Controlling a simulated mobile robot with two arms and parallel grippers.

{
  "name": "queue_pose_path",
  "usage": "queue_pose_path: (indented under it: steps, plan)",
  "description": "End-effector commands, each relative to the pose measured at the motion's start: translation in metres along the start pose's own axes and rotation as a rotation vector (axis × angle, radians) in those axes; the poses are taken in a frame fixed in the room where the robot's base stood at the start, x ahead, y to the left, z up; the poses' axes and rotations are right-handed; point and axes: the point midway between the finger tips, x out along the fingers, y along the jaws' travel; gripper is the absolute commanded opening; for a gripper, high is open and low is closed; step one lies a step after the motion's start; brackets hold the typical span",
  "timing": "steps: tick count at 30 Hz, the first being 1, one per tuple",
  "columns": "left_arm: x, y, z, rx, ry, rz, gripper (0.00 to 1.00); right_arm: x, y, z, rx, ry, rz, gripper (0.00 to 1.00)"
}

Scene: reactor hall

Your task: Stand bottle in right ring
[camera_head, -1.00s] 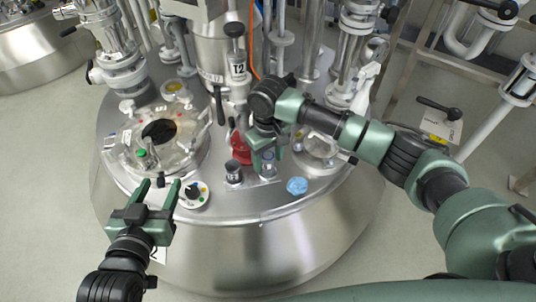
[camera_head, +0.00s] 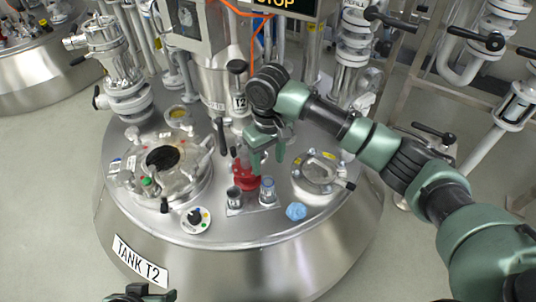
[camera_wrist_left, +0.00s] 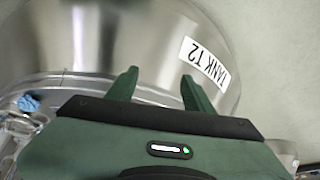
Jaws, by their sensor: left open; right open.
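A small plate (camera_head: 251,207) on the tank lid carries two ring-like holders side by side. The left one (camera_head: 235,197) shows a dark top and a silvery body. At the right one stands a small bluish-grey, clear-looking piece (camera_head: 268,188), seemingly the bottle, upright; its seat in the ring is too small to make out. My right gripper (camera_head: 266,158) is open above and behind it, fingers pointing down, apart from it and empty. My left gripper (camera_head: 141,293) is at the bottom edge; in the left wrist view (camera_wrist_left: 158,82) it is open and empty.
A red object (camera_head: 245,178) stands right behind the plate. A blue crumpled piece (camera_head: 296,211) lies to its right. A round glass port (camera_head: 165,165), a dial (camera_head: 195,218) and a clamped port (camera_head: 319,172) flank it. Pipes rise behind. The front rim is clear.

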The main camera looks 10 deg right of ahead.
Motion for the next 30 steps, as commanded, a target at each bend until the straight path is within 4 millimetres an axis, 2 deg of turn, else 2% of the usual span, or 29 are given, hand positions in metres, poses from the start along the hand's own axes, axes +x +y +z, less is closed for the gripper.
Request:
queue_pose_path:
  steps: [3,9,11,14,18,22,26,30]
  plan:
    - [-0.003,-0.001,0.01,-0.001,-0.045,-0.002,0.52,-0.006,0.0,0.0,-0.001,-0.001,0.0,0.56]
    - [-0.003,-0.002,0.015,-0.002,-0.064,-0.003,0.52,-0.008,-0.001,0.001,-0.001,-0.001,-0.001,0.56]
    - [-0.003,-0.002,0.015,-0.002,-0.064,-0.003,0.52,-0.005,-0.003,0.002,-0.007,0.001,-0.005,0.56]
    - [-0.003,-0.002,0.015,-0.002,-0.063,-0.003,0.52,0.011,-0.02,0.009,-0.04,0.015,-0.034,0.56]
    - [-0.003,-0.002,0.015,-0.002,-0.062,-0.003,0.52,0.046,-0.062,0.033,-0.109,0.079,-0.116,0.56]
    - [-0.003,-0.002,0.014,-0.002,-0.062,-0.003,0.52,0.071,-0.096,0.061,-0.131,0.177,-0.194,0.56]
    - [-0.003,-0.002,0.014,-0.002,-0.061,-0.003,0.52,0.086,-0.11,0.094,-0.092,0.273,-0.233,0.56]
    - [-0.003,-0.002,0.014,-0.002,-0.061,-0.003,0.52,0.098,-0.099,0.14,-0.001,0.349,-0.211,0.56]
